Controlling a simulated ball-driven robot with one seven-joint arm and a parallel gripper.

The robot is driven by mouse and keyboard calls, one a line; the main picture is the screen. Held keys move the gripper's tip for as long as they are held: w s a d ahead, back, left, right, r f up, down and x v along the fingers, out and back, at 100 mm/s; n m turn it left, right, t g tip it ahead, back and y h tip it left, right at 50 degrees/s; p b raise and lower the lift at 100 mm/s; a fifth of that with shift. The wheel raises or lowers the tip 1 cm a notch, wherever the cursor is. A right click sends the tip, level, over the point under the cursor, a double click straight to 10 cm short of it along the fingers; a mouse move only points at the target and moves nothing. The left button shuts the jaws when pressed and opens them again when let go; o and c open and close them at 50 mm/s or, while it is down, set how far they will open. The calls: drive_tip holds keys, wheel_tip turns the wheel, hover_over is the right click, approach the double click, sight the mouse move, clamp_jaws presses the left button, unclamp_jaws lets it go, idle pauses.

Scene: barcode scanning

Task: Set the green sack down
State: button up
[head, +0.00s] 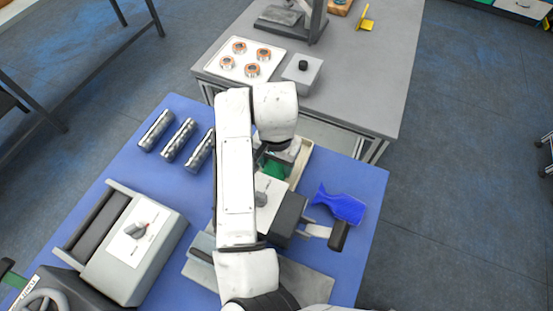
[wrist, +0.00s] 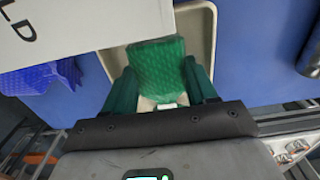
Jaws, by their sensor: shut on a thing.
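The green sack (wrist: 157,60) shows in the wrist view between the two fingers of my gripper (wrist: 160,72), which is shut on it. The sack is over a shallow cream tray (wrist: 208,28); I cannot tell whether it touches the tray floor. In the head view a small part of the green sack (head: 273,164) shows beside my arm, near the cream tray (head: 301,164). My arm hides most of the gripper and the sack there.
A blue sack (head: 341,205) lies right of a grey machine (head: 287,219) on the blue table (head: 372,184). A grey table (head: 375,75) behind holds a white tray of rolls (head: 236,68).

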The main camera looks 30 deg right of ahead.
sight(276, 165)
drive_tip(key=shift+f, duration=0.1)
drive_tip(key=o, duration=1.3)
wheel_tip(276, 165, up, 12)
drive_tip(key=shift+r, duration=0.15)
